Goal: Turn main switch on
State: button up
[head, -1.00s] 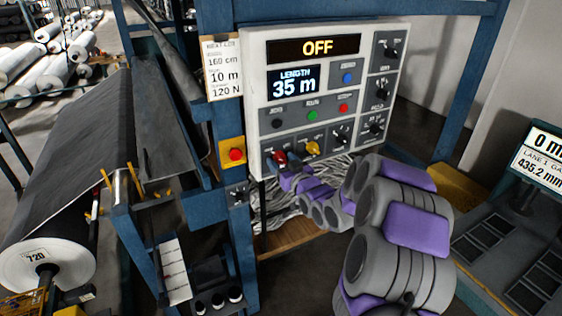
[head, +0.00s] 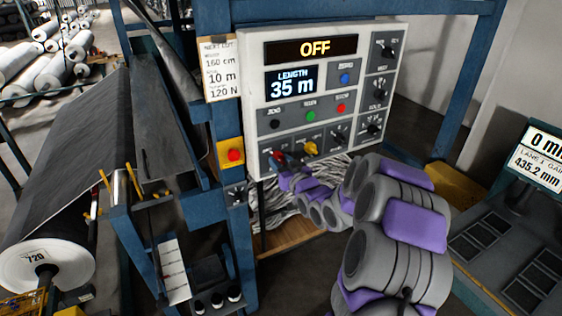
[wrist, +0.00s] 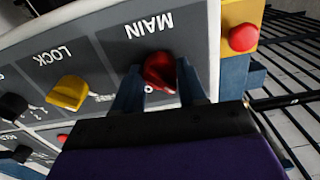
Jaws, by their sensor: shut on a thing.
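The main switch is a red knob (wrist: 160,72) on a grey plate labelled MAIN in the wrist view, where the lettering shows upside down. In the head view the red knob (head: 277,159) sits at the lower left of the white control panel (head: 252,100). My gripper (wrist: 158,88) has its two blue-grey fingers on either side of the knob and is shut on it. In the head view my gripper (head: 284,170) partly hides the knob. The panel's top display (head: 315,48) reads OFF.
A yellow LOCK knob (wrist: 68,92) is beside the main switch. A red button (wrist: 242,38) on a yellow box is on its other side. Black knobs and small coloured buttons fill the panel. White cables (head: 270,205) hang below. A blue post (head: 220,120) stands left of the panel.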

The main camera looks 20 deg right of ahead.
jog(key=m+p, duration=0.4)
jog(key=shift+r+m+p, duration=0.25)
jog(key=shift+m+p, duration=0.05)
jog(key=shift+m, duration=0.1)
jog(key=m+p, duration=0.1)
jog(key=m, duration=0.2)
jog(key=shift+f+m+p, duration=0.1)
jog(key=shift+m+p, duration=0.2)
jog(key=shift+p, duration=0.1)
jog(key=m, duration=0.4)
jog(key=shift+f+m, duration=0.1)
jog(key=shift+m, duration=0.2)
jog(key=shift+f+m, duration=0.1)
jog(key=shift+m, duration=2)
jog(key=o, duration=1.1)
jog(key=shift+d, duration=0.2)
jog(key=shift+c, duration=0.2)
